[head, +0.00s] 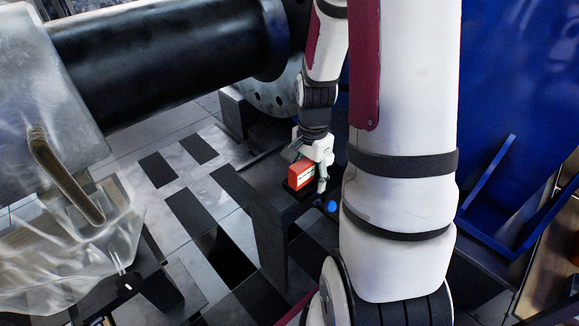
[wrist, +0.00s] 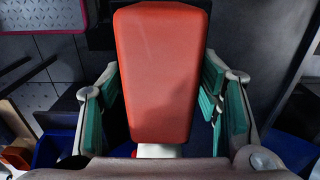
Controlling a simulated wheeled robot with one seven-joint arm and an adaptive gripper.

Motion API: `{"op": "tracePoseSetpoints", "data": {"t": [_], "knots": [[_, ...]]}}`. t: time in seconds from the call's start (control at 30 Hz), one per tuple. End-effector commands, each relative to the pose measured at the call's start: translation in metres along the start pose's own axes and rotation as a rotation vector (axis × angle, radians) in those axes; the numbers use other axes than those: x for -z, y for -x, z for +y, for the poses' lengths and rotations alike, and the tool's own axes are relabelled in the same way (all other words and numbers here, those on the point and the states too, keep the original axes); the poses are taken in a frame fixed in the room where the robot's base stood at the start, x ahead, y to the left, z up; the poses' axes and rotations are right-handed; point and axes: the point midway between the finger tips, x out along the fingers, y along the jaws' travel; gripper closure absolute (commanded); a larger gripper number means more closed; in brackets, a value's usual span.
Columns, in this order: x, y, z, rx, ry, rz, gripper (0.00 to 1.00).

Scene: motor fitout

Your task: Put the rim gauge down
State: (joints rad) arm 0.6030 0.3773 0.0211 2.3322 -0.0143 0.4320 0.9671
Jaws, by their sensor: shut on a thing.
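The rim gauge appears as a red block-like body (head: 301,175) with a pale face in the head view. It fills the middle of the wrist view as a red rounded block (wrist: 160,70). My gripper (head: 317,165) is shut on it, with the green-padded fingers on either side of it in the wrist view. In the head view the gauge is at the top of a dark stand (head: 262,205); I cannot tell whether it touches the stand. Part of the gauge is hidden behind my gripper.
A large black cylinder (head: 165,50) extends across the upper left to a round flange with holes (head: 270,98). A clear-wrapped part (head: 60,200) is at the left. A small blue object (head: 331,206) is beside the stand. A blue panel (head: 510,80) stands at the right.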

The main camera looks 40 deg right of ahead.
Motion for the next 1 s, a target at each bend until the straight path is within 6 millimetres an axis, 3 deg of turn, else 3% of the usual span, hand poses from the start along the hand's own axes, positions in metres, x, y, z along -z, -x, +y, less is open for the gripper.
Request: {"op": "tracePoseSetpoints", "data": {"t": [0.2, 0.43, 0.67, 1.0], "knots": [[0.011, -0.005, -0.048, 0.003, 0.003, 0.002, 1.00], [0.021, -0.008, -0.085, 0.002, 0.002, 0.002, 1.00], [0.023, -0.010, -0.096, 0.001, 0.001, 0.001, 1.00], [0.023, -0.044, -0.095, 0.000, 0.000, 0.000, 1.00]]}}
